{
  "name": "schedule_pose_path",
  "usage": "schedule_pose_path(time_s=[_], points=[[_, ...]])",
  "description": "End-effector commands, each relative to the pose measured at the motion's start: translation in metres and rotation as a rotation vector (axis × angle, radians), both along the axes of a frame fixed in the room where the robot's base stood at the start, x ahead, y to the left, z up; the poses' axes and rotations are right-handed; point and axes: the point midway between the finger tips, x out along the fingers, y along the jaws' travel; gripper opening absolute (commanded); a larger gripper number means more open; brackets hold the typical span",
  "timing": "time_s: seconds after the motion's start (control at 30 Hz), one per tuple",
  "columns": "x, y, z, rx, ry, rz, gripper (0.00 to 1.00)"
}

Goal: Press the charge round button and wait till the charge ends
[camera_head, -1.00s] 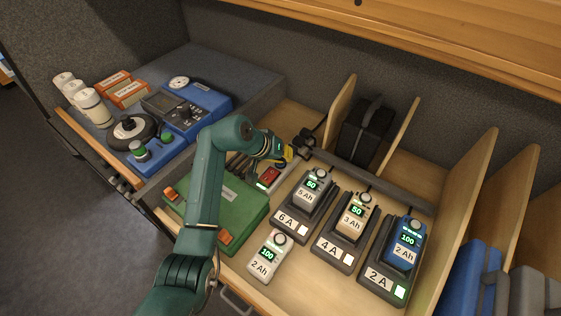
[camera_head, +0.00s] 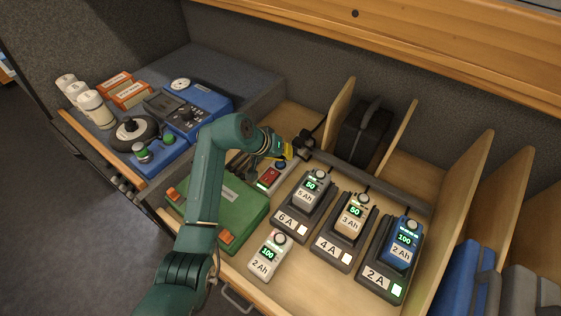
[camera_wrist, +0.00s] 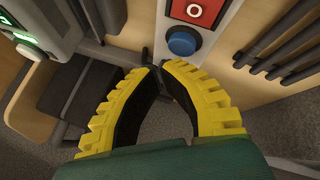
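A blue round button (camera_wrist: 182,42) sits on a light panel beside a red switch marked O (camera_wrist: 195,10) in the wrist view. In the head view the blue button (camera_head: 281,164) and the red switch (camera_head: 270,176) are small, beside my gripper (camera_head: 288,151). My gripper, with yellow fingers, has its tips together (camera_wrist: 153,68) and holds nothing; the tips are beside the button, apart from it in the picture. Chargers marked 6A (camera_head: 285,220), 4A (camera_head: 328,245) and 2A (camera_head: 376,275) hold batteries with lit green displays. The blue battery (camera_head: 403,244) reads 100.
A loose 2 Ah battery (camera_head: 265,258) reading 100 lies in front of the 6A charger. A green case (camera_head: 243,204) lies left of the chargers, behind my arm. Wooden dividers (camera_head: 340,105) and a black bag (camera_head: 362,130) stand behind.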

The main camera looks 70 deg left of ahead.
Motion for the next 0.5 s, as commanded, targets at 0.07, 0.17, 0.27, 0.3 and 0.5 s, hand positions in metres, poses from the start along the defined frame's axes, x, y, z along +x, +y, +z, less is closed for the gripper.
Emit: schedule_pose_path(time_s=[0.07, 0.17, 0.27, 0.3, 0.5], points=[[0.000, 0.000, 0.006, 0.002, -0.001, 0.000, 0.00], [0.000, 0.001, 0.016, 0.002, -0.001, 0.000, 0.00], [0.000, 0.000, 0.026, 0.002, -0.001, 0.000, 0.00], [0.000, 0.000, 0.030, 0.002, -0.001, 0.000, 0.00], [0.000, 0.000, 0.047, 0.001, -0.001, 0.000, 0.00]])
